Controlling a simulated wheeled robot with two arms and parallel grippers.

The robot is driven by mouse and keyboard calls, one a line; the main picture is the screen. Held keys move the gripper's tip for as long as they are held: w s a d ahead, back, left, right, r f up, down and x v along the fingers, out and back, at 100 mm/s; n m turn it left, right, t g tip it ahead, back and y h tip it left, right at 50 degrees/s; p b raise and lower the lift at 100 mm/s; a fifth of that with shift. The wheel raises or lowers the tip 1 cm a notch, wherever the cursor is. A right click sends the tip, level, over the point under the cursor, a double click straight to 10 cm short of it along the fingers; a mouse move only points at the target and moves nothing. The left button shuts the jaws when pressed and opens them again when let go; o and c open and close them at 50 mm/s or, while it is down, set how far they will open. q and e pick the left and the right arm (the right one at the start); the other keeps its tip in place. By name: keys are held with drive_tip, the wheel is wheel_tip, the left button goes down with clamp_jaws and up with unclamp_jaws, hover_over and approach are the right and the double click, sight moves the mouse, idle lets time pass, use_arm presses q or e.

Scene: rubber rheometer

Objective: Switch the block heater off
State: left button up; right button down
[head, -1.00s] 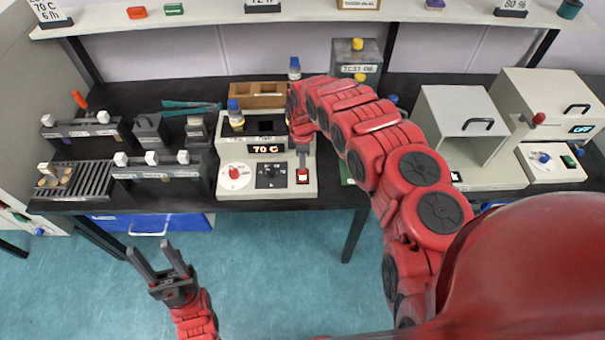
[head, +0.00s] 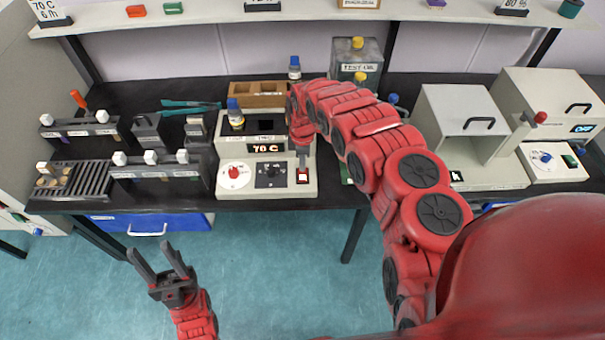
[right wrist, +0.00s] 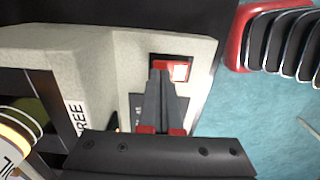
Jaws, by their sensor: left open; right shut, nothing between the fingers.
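The block heater (head: 230,160) is a pale box on the bench with a lit "70 C" display (head: 270,148), a red-and-white dial (head: 235,174) and a red rocker switch (head: 303,177) at its right front. The switch also shows in the right wrist view (right wrist: 181,72), with a bright pinkish face. My right gripper (head: 302,163) is shut and empty, pointing down at the switch. In the right wrist view its fingertips (right wrist: 160,72) overlap the switch's left part; I cannot tell if they touch. My left gripper (head: 157,262) is open and empty, in front of the bench.
A blue-capped bottle (head: 235,115) stands on the heater's top left. A wooden box (head: 257,95) and another blue-capped bottle (head: 294,70) are behind it. Racks (head: 155,166) stand to the left. A pale cabinet (head: 455,110) stands to the right, beyond my right arm.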

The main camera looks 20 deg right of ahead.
drive_tip(key=shift+f, duration=0.35)
drive_tip(key=shift+r, duration=0.1)
drive_tip(key=shift+r+p, duration=1.1)
drive_tip(key=shift+r, duration=0.6)
drive_tip(key=shift+r+p, duration=1.1)
drive_tip(key=shift+r, duration=0.7)
drive_tip(key=shift+f, duration=0.1)
